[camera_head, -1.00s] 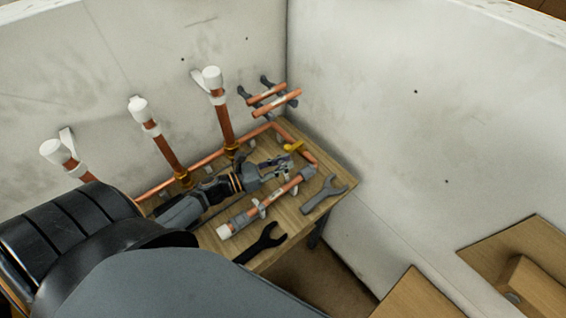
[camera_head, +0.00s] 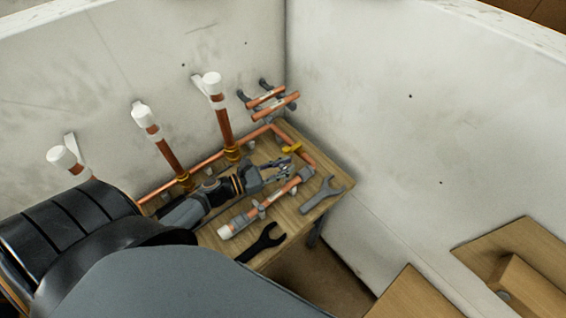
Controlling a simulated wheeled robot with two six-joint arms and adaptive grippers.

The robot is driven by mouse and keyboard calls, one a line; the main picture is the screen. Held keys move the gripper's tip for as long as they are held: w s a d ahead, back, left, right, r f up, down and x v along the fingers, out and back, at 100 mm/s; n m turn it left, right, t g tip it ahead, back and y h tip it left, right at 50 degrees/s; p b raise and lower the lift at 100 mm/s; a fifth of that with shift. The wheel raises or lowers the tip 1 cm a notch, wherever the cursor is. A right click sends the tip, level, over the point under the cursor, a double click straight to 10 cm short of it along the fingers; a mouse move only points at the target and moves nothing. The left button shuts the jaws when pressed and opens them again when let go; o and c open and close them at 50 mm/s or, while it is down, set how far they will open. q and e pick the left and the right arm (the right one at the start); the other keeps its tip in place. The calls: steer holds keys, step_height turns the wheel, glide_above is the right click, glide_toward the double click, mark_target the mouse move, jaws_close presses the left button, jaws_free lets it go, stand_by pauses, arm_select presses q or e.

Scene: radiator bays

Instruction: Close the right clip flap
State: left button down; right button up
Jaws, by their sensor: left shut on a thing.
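My left gripper (camera_head: 280,170) reaches in from the left, low over the wooden bench. Its fingers are shut at the right end of the short copper pipe (camera_head: 240,219), beside the right clip. The right clip flap is small and mostly hidden by the fingers; the grip appears to be on it. The left clip (camera_head: 258,210) sits around the pipe, clear of the fingers. My right gripper is not in view.
A grey wrench (camera_head: 322,194) and a black wrench (camera_head: 262,243) lie on the bench (camera_head: 290,222) near its front edge. Upright copper pipes with white caps (camera_head: 212,83) stand along the left wall.

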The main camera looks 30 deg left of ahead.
arm_select(q)
steer(key=shift+s+d+r+m+y+p, duration=0.15)
steer(key=shift+d+m+y+p, duration=0.2)
steer(key=shift+m, duration=0.6)
steer(key=shift+s+d+m+y+p, duration=0.15)
steer(key=shift+d+m, duration=0.25)
steer(key=shift+m, duration=0.55)
steer(key=c, duration=1.3)
jaws_free()
steer(key=shift+v, duration=3.75)
steer(key=shift+a, duration=0.1)
